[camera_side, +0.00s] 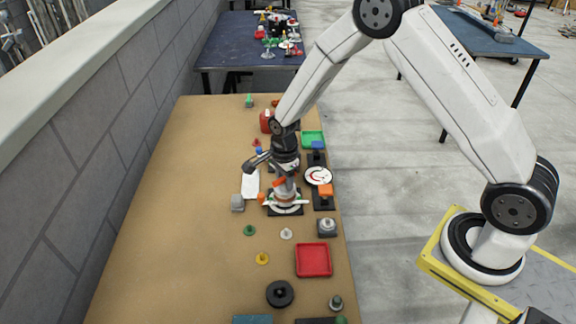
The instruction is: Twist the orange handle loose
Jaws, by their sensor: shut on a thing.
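The orange handle (279,182) shows as a small orange piece at the top of a round pale fixture (284,209) on a dark base, near the middle of the table. My gripper (285,180) points down over the fixture and is shut on the handle. The fingers and the exact grip are small and partly hidden by the gripper body. A second orange piece (262,198) shows at the fixture's left side.
A red tray (313,260) and several small knobs lie in front. The table's left side (165,200) is clear.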

